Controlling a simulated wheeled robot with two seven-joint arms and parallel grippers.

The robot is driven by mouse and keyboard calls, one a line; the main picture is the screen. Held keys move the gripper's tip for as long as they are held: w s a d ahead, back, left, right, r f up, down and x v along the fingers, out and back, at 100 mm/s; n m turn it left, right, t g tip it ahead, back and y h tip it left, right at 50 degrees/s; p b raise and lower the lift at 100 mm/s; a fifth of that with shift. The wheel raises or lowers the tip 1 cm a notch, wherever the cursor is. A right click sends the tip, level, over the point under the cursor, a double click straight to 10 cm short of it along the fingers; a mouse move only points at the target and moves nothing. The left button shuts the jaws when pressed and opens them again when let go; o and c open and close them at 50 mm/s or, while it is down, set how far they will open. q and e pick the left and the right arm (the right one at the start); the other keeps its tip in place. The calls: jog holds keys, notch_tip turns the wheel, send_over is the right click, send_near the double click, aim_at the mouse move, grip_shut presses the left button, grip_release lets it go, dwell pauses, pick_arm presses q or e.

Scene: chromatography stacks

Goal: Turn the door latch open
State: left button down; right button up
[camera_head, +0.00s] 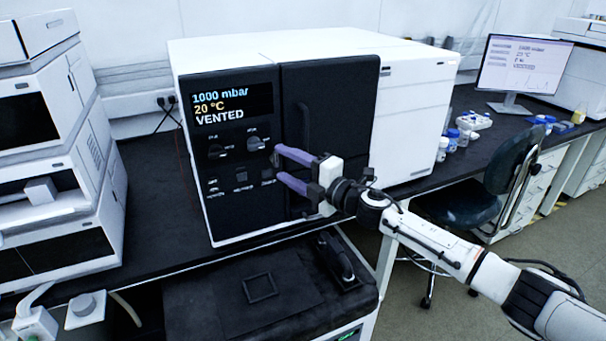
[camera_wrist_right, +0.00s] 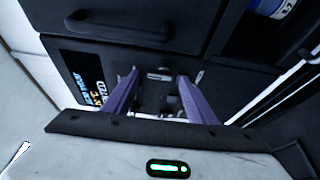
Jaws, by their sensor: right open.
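The white instrument (camera_head: 422,120) has a black door (camera_head: 345,115) with a dark vertical handle (camera_head: 304,125). To the left of the door, the control panel (camera_head: 225,190) carries knobs, one of them a right-hand knob (camera_head: 254,143), and small fittings below. I cannot tell for certain which part is the latch. My right gripper (camera_head: 279,163) is open, its two purple fingers pointing left in front of the panel's right edge, one above the other. In the right wrist view its fingers (camera_wrist_right: 158,76) are apart with nothing held between them. The door handle (camera_wrist_right: 118,28) shows above them there. My left gripper is out of view.
The display (camera_head: 231,104) reads 1000 mbar, 20 °C, VENTED. White stacked modules (camera_head: 50,140) stand at left. Bottles (camera_head: 447,140) and a monitor (camera_head: 524,66) stand on the bench at right. A chair (camera_head: 490,185) stands beside it. A dark unit (camera_head: 215,300) is below.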

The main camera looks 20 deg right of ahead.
jog(key=b+v, duration=0.1)
jog(key=v, duration=0.7)
jog(key=shift+s, duration=0.3)
jog(key=shift+f, duration=0.1)
jog(key=s+a+f+m+g+h, duration=0.1)
jog(key=s+a+f+m, duration=0.2)
jog(key=s+f+m, duration=0.45)
jog(key=s+a+f+m+g+h, duration=0.1)
jog(key=s+a+f+m+h, duration=0.2)
jog(key=f, duration=0.8)
jog(key=s+a+f+m+g, duration=0.1)
jog(key=s+f+m+g, duration=0.1)
jog(key=s+f, duration=0.3)
jog(key=s+a+f+m+g, duration=0.1)
jog(key=s+f+m, duration=0.4)
jog(key=s, duration=0.6)
jog(key=s+a+f+m+g+h, duration=0.1)
jog(key=s+f+m+g, duration=0.2)
jog(key=s+f, duration=0.3)
jog(key=s, duration=0.2)
jog(key=shift+s+a, duration=0.2)
jog(key=shift+s, duration=0.1)
jog(key=shift+m, duration=0.25)
